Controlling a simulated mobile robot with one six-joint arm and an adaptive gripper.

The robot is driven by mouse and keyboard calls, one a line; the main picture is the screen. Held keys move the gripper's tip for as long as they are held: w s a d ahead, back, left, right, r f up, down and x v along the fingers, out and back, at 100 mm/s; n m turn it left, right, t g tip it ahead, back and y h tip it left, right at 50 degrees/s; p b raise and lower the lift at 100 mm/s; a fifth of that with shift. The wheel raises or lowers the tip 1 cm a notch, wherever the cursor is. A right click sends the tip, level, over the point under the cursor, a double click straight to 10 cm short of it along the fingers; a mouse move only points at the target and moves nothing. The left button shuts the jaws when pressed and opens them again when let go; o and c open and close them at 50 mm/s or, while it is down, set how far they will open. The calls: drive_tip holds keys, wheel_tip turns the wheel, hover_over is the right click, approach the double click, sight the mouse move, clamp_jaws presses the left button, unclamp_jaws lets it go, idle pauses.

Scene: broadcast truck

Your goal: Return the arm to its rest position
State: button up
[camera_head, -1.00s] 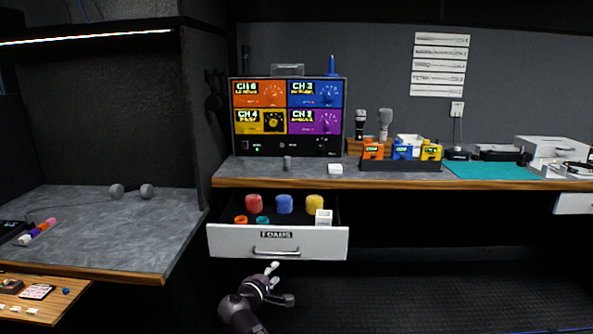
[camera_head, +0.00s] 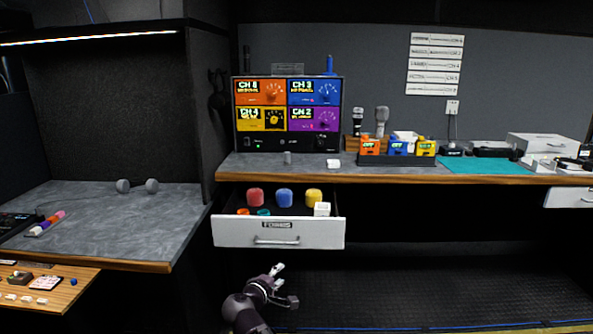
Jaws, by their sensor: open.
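My gripper (camera_head: 285,285) is at the bottom middle of the head view, in front of and below the open drawer. It is open, with nothing seen between its fingers. My dark arm rises from the bottom edge, and most of it is out of view. The open drawer (camera_head: 232,233) has a white front with a label and a handle, and the gripper is apart from it. Red, blue and yellow foam pieces (camera_head: 284,198), orange and teal rings and a white block (camera_head: 321,209) are in the drawer.
The grey counter (camera_head: 300,168) carries a rack unit (camera_head: 288,143) with coloured channel panels, a dark holder with coloured packs (camera_head: 397,160) and a teal mat (camera_head: 485,165). A side desk (camera_head: 120,220) is at left. The floor (camera_head: 430,290) under the counter is clear.

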drive_tip(key=s+d+f+m+g, duration=0.2)
drive_tip(key=d+f+m+g, duration=0.15)
drive_tip(key=d, duration=0.35)
drive_tip(key=s+d+f+m+g, duration=0.2)
drive_tip(key=d+f+m+g, duration=0.15)
drive_tip(key=d, duration=0.35)
drive_tip(key=s+d+f+m+g+y, duration=0.6)
drive_tip(key=s+d+f+g+y, duration=0.15)
drive_tip(key=s, duration=0.45)
wheel_tip(320, 180, up, 32)
drive_tip(key=p, duration=3.2)
drive_tip(key=shift+d+h, duration=0.25)
drive_tip(key=shift+h, duration=0.1)
